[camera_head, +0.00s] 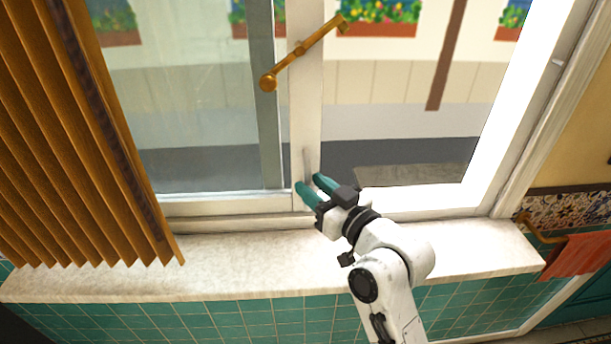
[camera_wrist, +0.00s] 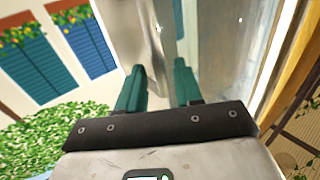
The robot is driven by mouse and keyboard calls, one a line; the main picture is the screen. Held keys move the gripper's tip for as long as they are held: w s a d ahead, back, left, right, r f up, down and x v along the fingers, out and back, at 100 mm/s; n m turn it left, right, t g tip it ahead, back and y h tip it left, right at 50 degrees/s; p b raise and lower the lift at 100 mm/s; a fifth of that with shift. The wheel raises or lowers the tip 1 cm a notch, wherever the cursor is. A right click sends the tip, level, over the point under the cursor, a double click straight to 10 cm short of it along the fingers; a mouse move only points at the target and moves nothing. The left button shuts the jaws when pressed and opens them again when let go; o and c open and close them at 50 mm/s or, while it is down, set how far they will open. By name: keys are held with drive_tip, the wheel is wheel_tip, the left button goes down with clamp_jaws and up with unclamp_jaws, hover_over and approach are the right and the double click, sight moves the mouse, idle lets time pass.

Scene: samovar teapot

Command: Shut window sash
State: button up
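The white window sash stile (camera_head: 306,112) stands upright near the middle of the head view, with a slanted brass handle (camera_head: 300,52) across its upper part. Greenish glass lies to its left, and the right part of the window shows the street clearly. My gripper (camera_head: 308,180) is at the low end of the stile, just above the bottom rail. Its two teal fingers are apart. In the wrist view my gripper (camera_wrist: 159,66) shows open, with a pale upright edge (camera_wrist: 150,30) beyond and between the fingertips. I cannot tell whether the fingers touch it.
A pale stone sill (camera_head: 240,262) runs below the window. Brown slatted blinds (camera_head: 70,130) hang at the left. The white right frame (camera_head: 545,110) bounds the opening. A rail with a red towel (camera_head: 575,262) is at the far right. Outside are flower boxes (camera_head: 380,18).

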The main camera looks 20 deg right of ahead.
drive_tip(key=shift+x, duration=1.25)
drive_tip(key=shift+c, duration=0.2)
clamp_jaws()
